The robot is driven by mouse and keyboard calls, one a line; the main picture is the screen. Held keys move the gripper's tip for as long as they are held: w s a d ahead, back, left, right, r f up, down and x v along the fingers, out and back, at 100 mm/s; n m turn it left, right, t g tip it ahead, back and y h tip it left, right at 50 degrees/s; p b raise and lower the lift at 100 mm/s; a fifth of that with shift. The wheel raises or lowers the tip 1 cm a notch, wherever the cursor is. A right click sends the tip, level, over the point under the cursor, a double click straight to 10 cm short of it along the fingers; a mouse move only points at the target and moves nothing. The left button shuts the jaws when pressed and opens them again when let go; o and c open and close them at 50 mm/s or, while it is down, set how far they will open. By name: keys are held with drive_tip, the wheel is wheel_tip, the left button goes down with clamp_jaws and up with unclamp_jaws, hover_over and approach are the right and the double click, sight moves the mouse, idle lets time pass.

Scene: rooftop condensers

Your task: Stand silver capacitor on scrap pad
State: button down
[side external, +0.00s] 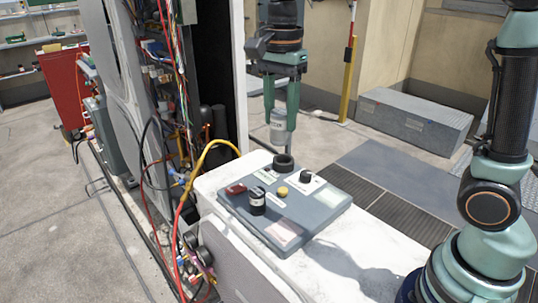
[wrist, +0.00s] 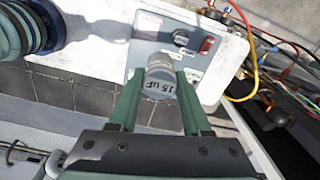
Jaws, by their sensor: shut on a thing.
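My gripper (side external: 281,122) is shut on the silver capacitor (side external: 278,131), which hangs upright between the green fingers, above the panel's back edge. In the wrist view the capacitor (wrist: 160,76) shows its grey end marked "15 uF" between the fingertips. Below it in the side view is a round black socket (side external: 283,163), with a visible gap between them. I cannot read which one is the scrap pad.
The open condenser cabinet with loose wires and a yellow hose (side external: 207,152) is at left. The white top (side external: 345,262) is clear in front of the panel.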

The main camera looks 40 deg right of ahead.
drive_tip(key=s+f, duration=0.1)
drive_tip(key=f, duration=0.6)
drive_tip(key=s+a+f, duration=0.1)
drive_tip(key=f, duration=0.6)
drive_tip(key=s+f, duration=0.2)
drive_tip(key=f, duration=0.5)
drive_tip(key=shift+a, duration=0.35)
drive_tip(key=shift+f, duration=0.2)
drive_tip(key=shift+c, duration=1.8)
unclamp_jaws()
drive_tip(key=shift+r, duration=0.1)
